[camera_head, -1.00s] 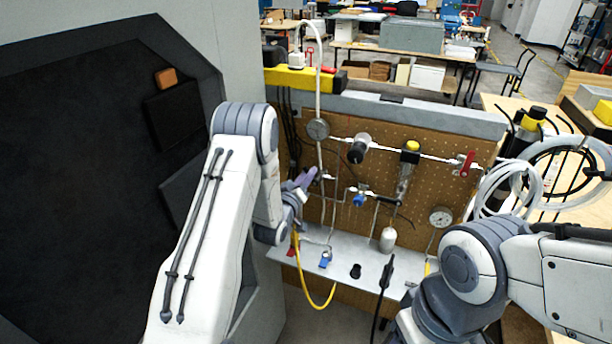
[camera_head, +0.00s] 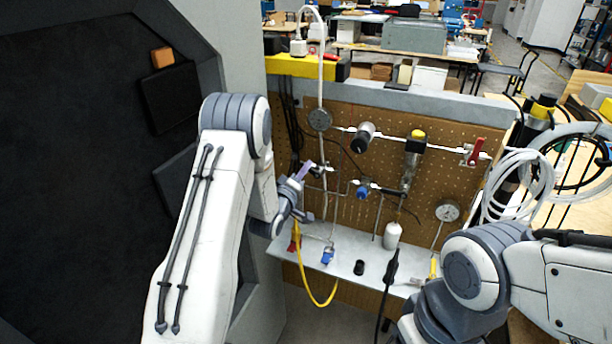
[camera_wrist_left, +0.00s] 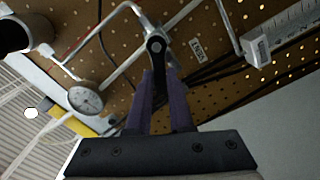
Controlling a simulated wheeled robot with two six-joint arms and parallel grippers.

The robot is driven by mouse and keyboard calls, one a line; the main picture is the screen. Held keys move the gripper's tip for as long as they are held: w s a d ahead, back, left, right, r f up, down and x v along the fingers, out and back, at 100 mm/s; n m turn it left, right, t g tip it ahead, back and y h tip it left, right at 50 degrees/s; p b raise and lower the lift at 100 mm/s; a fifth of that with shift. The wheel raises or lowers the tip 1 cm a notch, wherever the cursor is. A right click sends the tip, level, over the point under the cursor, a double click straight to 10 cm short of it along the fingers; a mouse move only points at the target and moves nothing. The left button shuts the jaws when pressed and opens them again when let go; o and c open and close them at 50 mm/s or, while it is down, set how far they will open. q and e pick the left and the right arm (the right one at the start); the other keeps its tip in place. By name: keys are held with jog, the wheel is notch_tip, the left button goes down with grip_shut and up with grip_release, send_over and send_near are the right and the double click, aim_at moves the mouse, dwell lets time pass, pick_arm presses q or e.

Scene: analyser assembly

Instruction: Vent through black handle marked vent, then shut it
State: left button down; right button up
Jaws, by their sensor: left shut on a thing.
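The black vent handle (camera_wrist_left: 157,47) shows in the left wrist view as a short lever with a round end on a silver pipe. A small label (camera_wrist_left: 197,47), which seems to read VENT, is beside it on the board. My left gripper (camera_wrist_left: 160,76) has its purple fingers close together on the handle's lower part. In the head view my left gripper (camera_head: 304,171) reaches the left side of the pegboard (camera_head: 390,110), and the fingers hide most of the handle there. My right arm is at the lower right; its gripper is out of view.
A round gauge (camera_head: 320,120) and a black knob (camera_head: 362,137) are above my left gripper. A red-handled valve (camera_head: 475,151) and a second gauge (camera_head: 447,211) are at the right. A shelf (camera_head: 340,266) runs below, and a yellow hose (camera_head: 306,275) hangs under my gripper.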

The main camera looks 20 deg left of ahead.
pick_arm(q)
jog(key=shift+a+f+n+b, duration=0.1)
jog(key=shift+f+n+b, duration=0.25)
jog(key=shift+n+b, duration=0.45)
jog(key=shift+a+f+n+b, duration=0.1)
jog(key=shift+f+n+b, duration=0.3)
jog(key=shift+n, duration=0.75)
jog(key=shift+a+f+n+b, duration=0.1)
jog(key=shift+f+n+b, duration=0.15)
jog(key=shift+n+b, duration=0.55)
jog(key=shift+n, duration=0.35)
jog(key=c, duration=0.8)
grip_release()
jog(key=s+b, duration=0.2)
jog(key=s, duration=0.8)
jog(key=shift+s+a+b, duration=0.15)
jog(key=shift+s+b, duration=0.1)
jog(key=shift+b, duration=0.1)
